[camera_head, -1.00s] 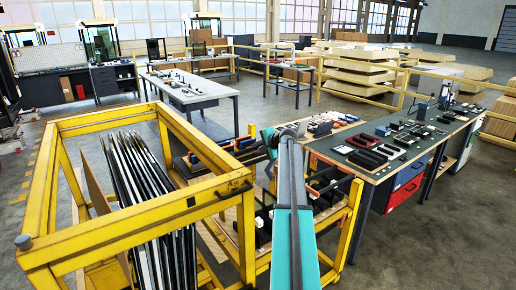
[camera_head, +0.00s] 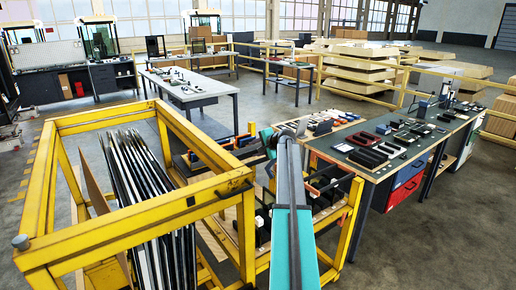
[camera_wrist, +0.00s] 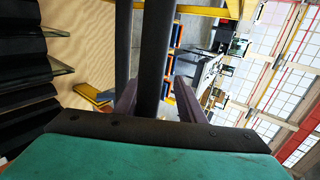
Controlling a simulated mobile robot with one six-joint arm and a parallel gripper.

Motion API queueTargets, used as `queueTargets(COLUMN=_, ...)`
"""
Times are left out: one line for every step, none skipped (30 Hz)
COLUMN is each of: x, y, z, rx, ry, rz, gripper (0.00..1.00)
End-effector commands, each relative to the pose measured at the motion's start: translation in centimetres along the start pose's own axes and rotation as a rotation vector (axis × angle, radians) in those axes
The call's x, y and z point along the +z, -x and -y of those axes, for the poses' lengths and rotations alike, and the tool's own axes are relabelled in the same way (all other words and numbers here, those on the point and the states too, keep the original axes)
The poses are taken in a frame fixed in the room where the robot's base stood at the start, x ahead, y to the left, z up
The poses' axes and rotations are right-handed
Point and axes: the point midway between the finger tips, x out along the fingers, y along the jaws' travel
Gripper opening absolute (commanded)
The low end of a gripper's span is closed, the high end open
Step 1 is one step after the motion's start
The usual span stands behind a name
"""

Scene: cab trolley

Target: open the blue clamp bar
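The yellow trolley (camera_head: 140,223) stands at front left with dark panes upright in it. No bar that is clearly blue can be made out. In the wrist view a dark bar (camera_wrist: 157,45) runs between the two fingers of my gripper (camera_wrist: 156,92); its colour is too dark to tell, so I cannot say that it is the clamp bar. The fingers stand apart, with narrow gaps seen beside the bar. A second dark bar (camera_wrist: 123,45) lies to its left. In the head view my arm hides the fingertips.
In the wrist view dark ribbed parts (camera_wrist: 25,85) fill the left side beside a wooden board (camera_wrist: 95,40). A workbench with several small parts (camera_head: 380,170) stands to the right of the trolley. Open floor (camera_head: 290,110) lies behind.

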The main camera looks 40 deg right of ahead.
Motion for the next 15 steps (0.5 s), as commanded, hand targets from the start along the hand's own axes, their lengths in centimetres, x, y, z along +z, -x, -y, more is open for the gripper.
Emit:
queueTargets(x=-0.09, y=0.13, z=0.21, rx=-0.003, ry=0.000, rz=-0.002, gripper=0.34)
queueTargets(x=-0.11, y=0.17, z=0.26, rx=-0.004, ry=0.000, rz=-0.003, gripper=0.34)
queueTargets(x=-0.14, y=0.22, z=0.32, rx=-0.005, ry=0.000, rz=-0.003, gripper=0.34)
queueTargets(x=-0.16, y=0.25, z=0.36, rx=-0.006, ry=0.000, rz=-0.004, gripper=0.34)
queueTargets(x=-0.17, y=0.28, z=0.40, rx=-0.006, ry=0.000, rz=-0.004, gripper=0.34)
queueTargets(x=-0.19, y=0.31, z=0.45, rx=-0.007, ry=0.000, rz=-0.005, gripper=0.34)
queueTargets(x=-0.20, y=0.33, z=0.48, rx=-0.007, ry=0.000, rz=-0.005, gripper=0.34)
queueTargets(x=-0.21, y=0.35, z=0.51, rx=-0.008, ry=0.000, rz=-0.005, gripper=0.34)
queueTargets(x=-0.22, y=0.37, z=0.54, rx=-0.008, ry=0.000, rz=-0.006, gripper=0.34)
queueTargets(x=-0.23, y=0.39, z=0.56, rx=-0.009, ry=0.000, rz=-0.006, gripper=0.34)
queueTargets(x=-0.24, y=0.40, z=0.58, rx=-0.009, ry=0.000, rz=-0.006, gripper=0.34)
queueTargets(x=-0.25, y=0.42, z=0.60, rx=-0.009, ry=0.000, rz=-0.006, gripper=0.34)
queueTargets(x=-0.26, y=0.43, z=0.61, rx=-0.010, ry=0.000, rz=-0.006, gripper=0.34)
queueTargets(x=-0.26, y=0.44, z=0.63, rx=-0.010, ry=0.000, rz=-0.007, gripper=0.34)
queueTargets(x=-0.27, y=0.45, z=0.64, rx=-0.010, ry=0.000, rz=-0.007, gripper=0.34)
